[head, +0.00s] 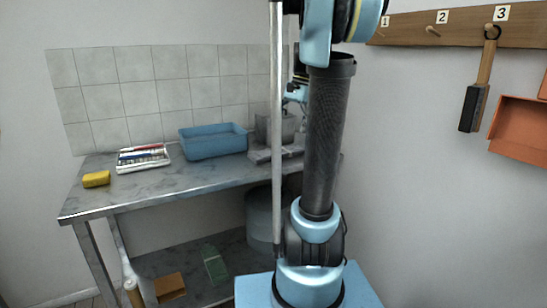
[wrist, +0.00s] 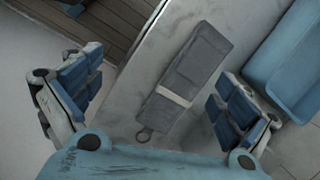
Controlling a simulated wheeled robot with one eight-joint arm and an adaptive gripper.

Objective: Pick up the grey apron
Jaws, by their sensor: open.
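A folded grey apron (wrist: 205,52) with a pale band around it and a small loop at its lower end lies on the grey worktop (wrist: 128,93) in the wrist view. My gripper (wrist: 162,90) is open, with one blue-padded finger on each side of the apron. The fingers show no contact with it, and the height above it is hard to judge.
A blue tub (head: 212,141), also in the wrist view (wrist: 293,62), stands beside the apron. A tool tray (head: 143,158) and yellow sponge (head: 96,179) sit further left.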

